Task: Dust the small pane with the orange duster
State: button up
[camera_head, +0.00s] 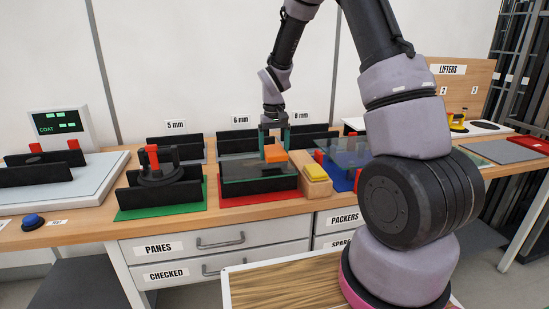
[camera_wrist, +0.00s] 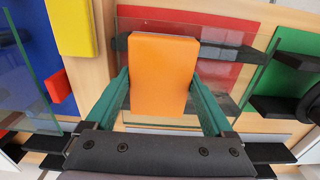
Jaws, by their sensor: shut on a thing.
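The orange duster (camera_head: 274,155) is a flat orange block. My gripper (camera_head: 274,142) is shut on it, with a teal finger on each side; the wrist view shows the orange face (camera_wrist: 163,75) between the fingers. The small pane (camera_head: 245,183) is clear glass, lying across dark supports over the red mat (camera_head: 260,199). The duster is over the pane's rear right part in the head view. I cannot tell whether it touches the glass. In the wrist view the duster hides part of the pane (camera_wrist: 225,65).
A yellow block (camera_head: 315,173) sits on a wooden stand right of the pane. Farther right, a larger glass pane (camera_head: 343,152) lies over a blue mat, partly behind my arm. A black rack with a red-and-black tool (camera_head: 152,157) stands on the green mat to the left.

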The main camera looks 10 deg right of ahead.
jog(key=shift+w+r, duration=0.1)
jog(key=shift+r, duration=2.5)
